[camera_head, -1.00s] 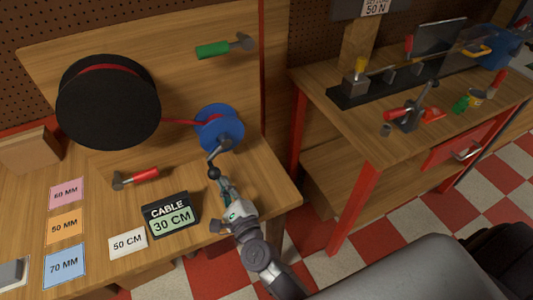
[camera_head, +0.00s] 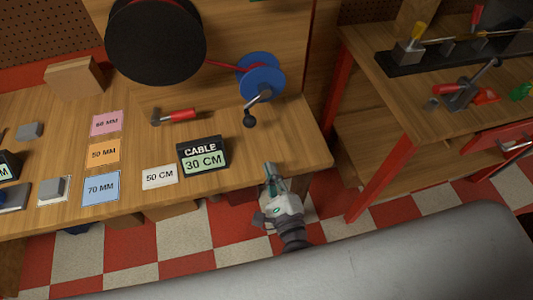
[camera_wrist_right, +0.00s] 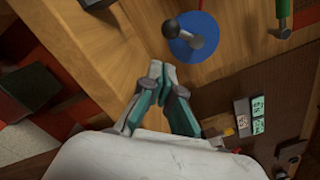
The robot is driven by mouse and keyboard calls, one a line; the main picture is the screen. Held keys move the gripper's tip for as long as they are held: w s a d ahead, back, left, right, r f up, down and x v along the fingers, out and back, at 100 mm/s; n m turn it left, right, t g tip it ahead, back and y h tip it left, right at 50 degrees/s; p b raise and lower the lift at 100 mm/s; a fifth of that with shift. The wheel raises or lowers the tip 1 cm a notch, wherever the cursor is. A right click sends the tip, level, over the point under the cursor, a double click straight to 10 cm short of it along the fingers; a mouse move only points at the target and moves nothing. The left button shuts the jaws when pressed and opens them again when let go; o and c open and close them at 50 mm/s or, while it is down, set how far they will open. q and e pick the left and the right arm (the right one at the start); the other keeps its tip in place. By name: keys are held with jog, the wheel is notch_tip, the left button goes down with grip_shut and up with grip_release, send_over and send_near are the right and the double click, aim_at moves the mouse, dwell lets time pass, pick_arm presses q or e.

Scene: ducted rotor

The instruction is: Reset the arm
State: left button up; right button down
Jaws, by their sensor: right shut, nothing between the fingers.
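My right gripper (camera_head: 270,172) is at the front edge of the wooden workbench (camera_head: 290,145), to the right of the CABLE 30 CM display. It is shut and empty; its closed fingers also show in the right wrist view (camera_wrist_right: 158,78). The blue crank wheel (camera_head: 262,78) with its black-knobbed handle (camera_head: 250,119) is beyond the gripper on the bench, and the two are apart. The wheel shows at the top of the right wrist view (camera_wrist_right: 194,42). My left gripper is not in view.
The CABLE 30 CM display (camera_head: 203,158), a 50 CM card (camera_head: 159,176) and a red-handled hammer (camera_head: 176,117) lie left of the gripper. A large black spool (camera_head: 155,42) stands behind. A second bench (camera_head: 400,110) is at the right, with a floor gap between.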

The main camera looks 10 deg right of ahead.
jog(key=shift+s, duration=0.4)
